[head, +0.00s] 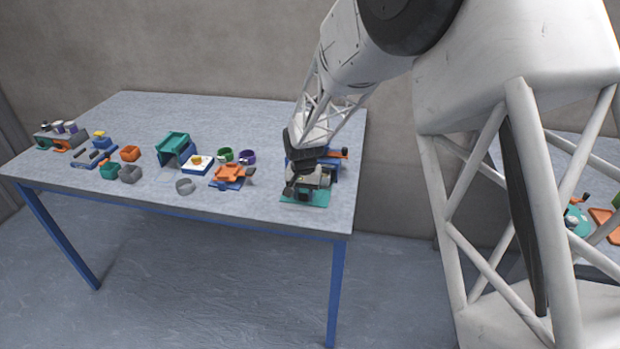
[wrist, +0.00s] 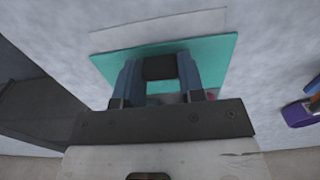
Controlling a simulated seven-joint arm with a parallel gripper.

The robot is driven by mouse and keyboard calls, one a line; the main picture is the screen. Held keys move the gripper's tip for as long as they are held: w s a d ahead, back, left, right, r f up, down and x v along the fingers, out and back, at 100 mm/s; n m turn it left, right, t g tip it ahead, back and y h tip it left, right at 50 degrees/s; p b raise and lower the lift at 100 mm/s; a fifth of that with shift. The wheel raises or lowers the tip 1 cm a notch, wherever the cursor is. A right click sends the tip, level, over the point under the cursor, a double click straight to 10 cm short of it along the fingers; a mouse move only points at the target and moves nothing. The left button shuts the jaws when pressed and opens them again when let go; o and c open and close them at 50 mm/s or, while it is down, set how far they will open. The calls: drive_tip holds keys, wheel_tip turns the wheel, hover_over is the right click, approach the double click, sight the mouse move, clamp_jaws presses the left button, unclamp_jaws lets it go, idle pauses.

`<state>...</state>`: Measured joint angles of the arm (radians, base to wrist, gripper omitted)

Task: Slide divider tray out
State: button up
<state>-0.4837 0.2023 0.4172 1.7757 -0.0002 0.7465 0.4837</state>
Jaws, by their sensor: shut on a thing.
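A flat teal piece (head: 318,198) lies near the table's front right corner, and it also shows in the wrist view (wrist: 218,62). I cannot tell for sure whether it is the divider tray. My gripper (head: 305,186) is low over it. In the wrist view the two blue-grey fingers (wrist: 160,72) are shut on a small dark block (wrist: 159,67) above the teal piece. Whether this block is joined to the teal piece is hidden. A blue body with an orange part (head: 337,153) stands right behind the gripper, largely covered by it.
An orange tray on a blue base (head: 229,173), a white-and-blue block (head: 197,166), a green stand (head: 173,143) and several small cups and boxes stand to the left. The table's front edge is close to the teal piece. The table's back is clear.

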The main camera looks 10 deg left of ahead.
sight(301, 212)
drive_tip(key=shift+s+a, duration=0.1)
drive_tip(key=shift+s, duration=2)
drive_tip(key=o, duration=0.5)
drive_tip(key=shift+r, duration=3.75)
